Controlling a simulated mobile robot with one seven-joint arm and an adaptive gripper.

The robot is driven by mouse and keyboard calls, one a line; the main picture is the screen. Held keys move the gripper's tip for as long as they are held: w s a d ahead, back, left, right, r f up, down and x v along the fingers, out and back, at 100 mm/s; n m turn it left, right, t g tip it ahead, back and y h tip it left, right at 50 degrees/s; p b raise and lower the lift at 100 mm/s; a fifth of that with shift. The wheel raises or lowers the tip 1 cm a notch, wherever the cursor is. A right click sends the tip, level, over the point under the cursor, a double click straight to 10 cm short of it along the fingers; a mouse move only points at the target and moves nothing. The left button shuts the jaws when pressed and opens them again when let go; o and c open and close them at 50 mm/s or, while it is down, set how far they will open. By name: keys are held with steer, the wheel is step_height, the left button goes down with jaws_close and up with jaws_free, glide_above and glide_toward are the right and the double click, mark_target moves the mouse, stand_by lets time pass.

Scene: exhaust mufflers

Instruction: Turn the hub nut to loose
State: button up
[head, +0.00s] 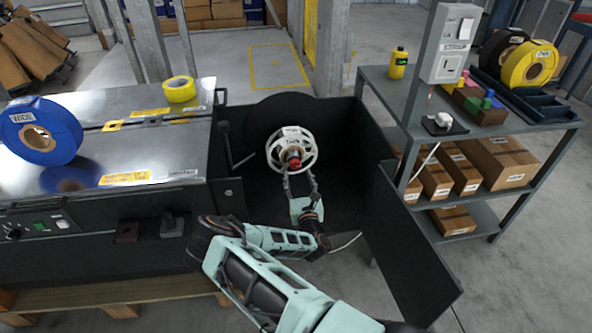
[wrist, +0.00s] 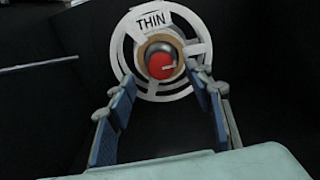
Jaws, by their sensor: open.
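The hub nut (head: 293,162) is a red round piece at the centre of a white spoked reel (head: 275,150) inside the dark open bay. In the wrist view the red hub nut (wrist: 160,66) sits in a tan ring, with a light mark on its face. The white reel (wrist: 128,52) around it carries the label "THIN". My gripper (head: 298,180) reaches into the bay in front of the reel. In the wrist view my gripper (wrist: 160,92) is open, its blue-padded fingers spread left and right below the nut. Nothing is between them. Contact with the nut cannot be told.
Dark bay walls (head: 352,120) stand close around my arm, with an open door panel (head: 415,240) at right. A thin rod (wrist: 40,63) shows at left. The steel bench (head: 80,185) holds a blue "WIDE" reel (head: 42,130) and yellow tape (head: 181,89). A shelf (head: 500,130) stands right.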

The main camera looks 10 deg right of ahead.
mark_target(295, 165)
steer(key=w+b, duration=0.1)
steer(key=w, duration=0.3)
steer(key=shift+w+f, duration=0.1)
steer(key=shift+w, duration=0.1)
steer(key=shift+w+b, duration=0.35)
steer(key=shift+w, duration=0.35)
steer(key=shift+c, duration=0.6)
steer(key=c, duration=1)
